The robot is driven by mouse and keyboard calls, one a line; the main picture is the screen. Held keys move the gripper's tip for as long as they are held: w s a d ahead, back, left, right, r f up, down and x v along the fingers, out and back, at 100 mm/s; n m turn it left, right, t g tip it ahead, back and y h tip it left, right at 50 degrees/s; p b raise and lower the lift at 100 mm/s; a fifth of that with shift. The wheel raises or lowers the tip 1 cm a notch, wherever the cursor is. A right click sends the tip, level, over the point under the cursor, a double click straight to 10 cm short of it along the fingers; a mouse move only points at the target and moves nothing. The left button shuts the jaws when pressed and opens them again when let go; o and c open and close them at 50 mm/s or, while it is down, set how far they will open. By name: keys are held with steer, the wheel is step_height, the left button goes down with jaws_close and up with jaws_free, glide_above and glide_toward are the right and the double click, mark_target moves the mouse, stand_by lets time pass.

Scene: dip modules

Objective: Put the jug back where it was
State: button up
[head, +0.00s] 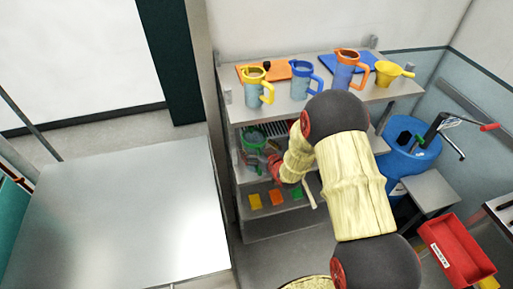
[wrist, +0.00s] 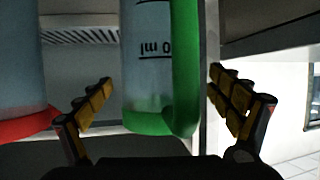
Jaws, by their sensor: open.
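A clear jug with a green rim and handle (head: 253,139) stands in the middle level of the shelf unit, left of my arm's end. In the wrist view the green-handled jug (wrist: 148,75) lies between the fingers of my gripper (wrist: 162,82), with its markings upside down in the picture. The fingers are spread, with a visible gap on both sides of the jug. A red-trimmed jug (wrist: 22,80) is close on the left in the wrist view. In the head view my arm hides most of the gripper and this red jug.
The shelf top holds a yellow jug (head: 254,92), a blue jug (head: 301,82), an orange jug (head: 344,75) and a yellow cup (head: 391,74). Coloured squares (head: 276,197) lie on the lowest shelf. A blue barrel (head: 408,160) and red bin (head: 458,250) stand right; a bare steel table (head: 120,215) stands left.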

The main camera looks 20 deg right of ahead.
steer(key=shift+s+r, duration=0.1)
steer(key=shift+r, duration=0.1)
steer(key=v, duration=1.2)
steer(key=s+d+r+g+h, duration=0.1)
steer(key=s+r, duration=0.2)
steer(key=r, duration=0.3)
steer(key=s+d+r+m+g+h, duration=0.1)
steer(key=s+r, duration=0.1)
steer(key=r, duration=0.4)
steer(key=s+d+r+g+h, duration=0.1)
steer(key=s+r+g+h, duration=0.15)
steer(key=r, duration=0.25)
steer(key=s+a+r+g+y, duration=0.1)
steer(key=s+a+r, duration=0.1)
steer(key=s, duration=0.9)
steer(key=s+a+r+m+g+y, duration=0.1)
steer(key=s+r, duration=0.4)
steer(key=s, duration=0.6)
steer(key=shift+a+g+p, duration=0.35)
steer(key=shift+a+g, duration=0.2)
steer(key=shift+a, duration=0.5)
steer(key=shift+s, duration=0.1)
